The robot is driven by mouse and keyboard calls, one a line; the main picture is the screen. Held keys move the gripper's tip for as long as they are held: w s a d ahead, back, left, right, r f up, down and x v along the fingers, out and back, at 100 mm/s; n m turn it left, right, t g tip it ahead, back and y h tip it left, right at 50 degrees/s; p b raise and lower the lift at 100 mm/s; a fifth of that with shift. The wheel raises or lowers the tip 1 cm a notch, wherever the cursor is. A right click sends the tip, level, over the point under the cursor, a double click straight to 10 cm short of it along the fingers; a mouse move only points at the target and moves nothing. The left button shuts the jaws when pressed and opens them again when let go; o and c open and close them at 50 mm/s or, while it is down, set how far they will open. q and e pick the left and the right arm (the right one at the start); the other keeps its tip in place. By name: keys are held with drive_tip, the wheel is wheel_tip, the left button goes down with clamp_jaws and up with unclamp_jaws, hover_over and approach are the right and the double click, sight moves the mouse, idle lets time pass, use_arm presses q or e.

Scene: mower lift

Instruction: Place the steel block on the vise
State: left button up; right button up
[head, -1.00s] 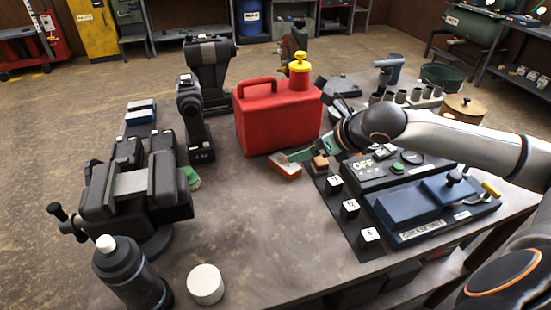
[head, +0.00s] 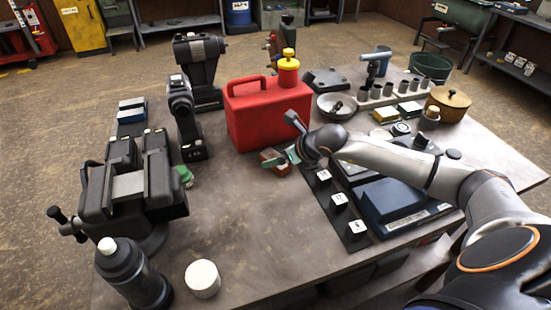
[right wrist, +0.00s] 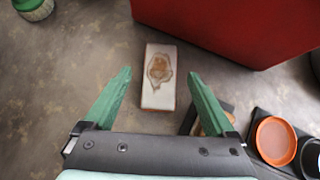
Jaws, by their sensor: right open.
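The small block (right wrist: 159,78) with a pale top, a rust-brown patch and orange edges lies flat on the bench beside the red can; I take it as the steel block. In the head view the block (head: 283,169) is partly hidden by my right gripper (head: 279,160). My right gripper (right wrist: 160,73) is open, its green fingers either side of the block and apart from it in the wrist view. The dark vise (head: 130,190) stands at the left of the bench, its jaws showing light metal between them. My left gripper is not in view.
A red can (head: 268,115) stands just behind the block. A black strip with white-labelled pieces (head: 340,199) and a blue box (head: 395,205) lie to the right. A dark bottle (head: 130,275) and a white-topped round container (head: 202,279) stand in front. Mid-bench is clear.

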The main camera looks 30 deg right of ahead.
drive_tip(key=shift+w+f, duration=0.35)
drive_tip(key=shift+f, duration=0.05)
clamp_jaws()
idle(0.5)
drive_tip(key=shift+r, duration=0.1)
